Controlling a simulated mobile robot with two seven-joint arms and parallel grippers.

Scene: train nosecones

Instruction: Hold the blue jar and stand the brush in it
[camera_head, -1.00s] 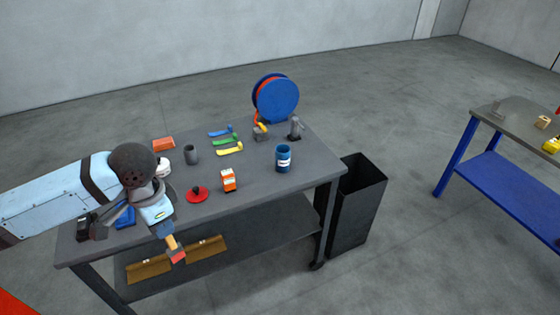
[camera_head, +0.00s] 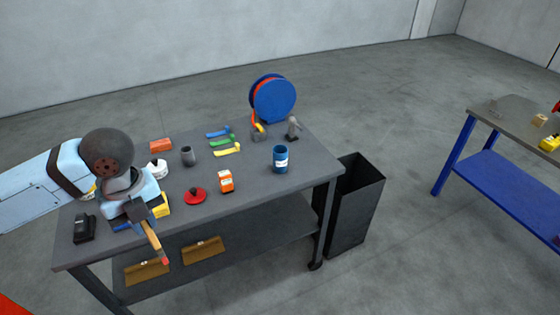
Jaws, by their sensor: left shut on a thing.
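The blue jar (camera_head: 280,160), with a pale label, stands upright near the right end of the grey workbench (camera_head: 230,210). No gripper is near it. My left gripper (camera_head: 142,212) is over the bench's front left part, well left of the jar. It is shut on the brush (camera_head: 154,243). The brush's wooden stick with a red end slants down and to the right, past the bench's front edge. The gripper hides the brush's upper part. My right gripper is not in view.
Coloured tools (camera_head: 225,149) and a blue reel (camera_head: 273,98) are behind. A black bin (camera_head: 352,210) stands right of the bench.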

